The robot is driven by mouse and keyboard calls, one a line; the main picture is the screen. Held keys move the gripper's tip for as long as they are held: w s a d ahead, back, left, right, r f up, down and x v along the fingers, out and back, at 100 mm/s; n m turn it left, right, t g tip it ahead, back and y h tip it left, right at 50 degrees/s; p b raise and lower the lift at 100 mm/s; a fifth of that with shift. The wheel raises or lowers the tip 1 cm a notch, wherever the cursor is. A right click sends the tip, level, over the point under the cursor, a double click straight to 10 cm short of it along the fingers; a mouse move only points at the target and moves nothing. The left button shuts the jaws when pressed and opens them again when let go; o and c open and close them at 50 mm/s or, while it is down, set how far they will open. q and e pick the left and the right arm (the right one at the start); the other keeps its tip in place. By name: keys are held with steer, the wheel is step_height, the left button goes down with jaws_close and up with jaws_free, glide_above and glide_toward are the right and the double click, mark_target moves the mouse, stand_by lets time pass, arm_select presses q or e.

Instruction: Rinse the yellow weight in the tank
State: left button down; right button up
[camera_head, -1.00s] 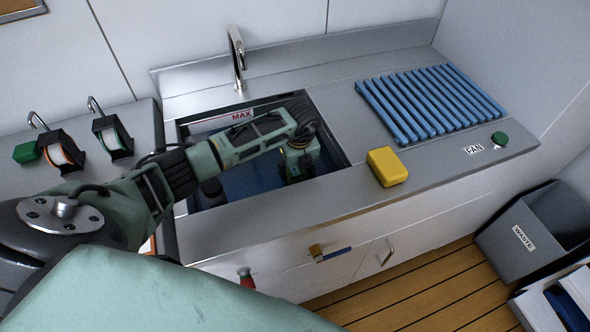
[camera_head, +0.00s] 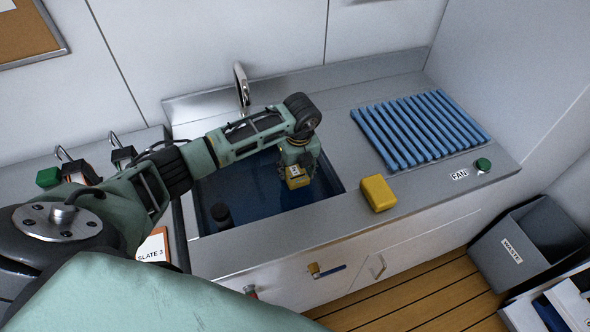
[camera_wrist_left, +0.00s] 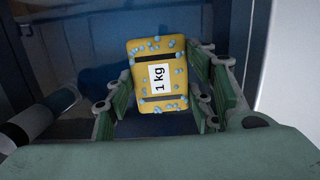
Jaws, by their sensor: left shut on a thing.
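The yellow weight (camera_head: 297,177) carries a white "1 kg" label and dark bands. In the left wrist view, the weight (camera_wrist_left: 158,76) is dotted with blue droplets. My left gripper (camera_head: 298,168) points down over the right part of the tank and is shut on the weight; its green fingers (camera_wrist_left: 165,105) are on both sides of it. The tank (camera_head: 262,222) is a sunken basin in the steel counter with dark blue water inside. Whether the weight's lower end touches the water is unclear. My right gripper is not in view.
A dark cylinder (camera_head: 221,214) stands in the tank's left part. A yellow block (camera_head: 378,193) sits on the counter right of the tank. A blue slatted rack (camera_head: 420,128) lies farther right, near a green FAN button (camera_head: 483,164). A tap (camera_head: 241,86) rises behind the tank.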

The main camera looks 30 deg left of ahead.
arm_select(q)
step_height(320, 180, up, 12)
steer(key=p, duration=0.7)
steer(key=shift+p, duration=0.35)
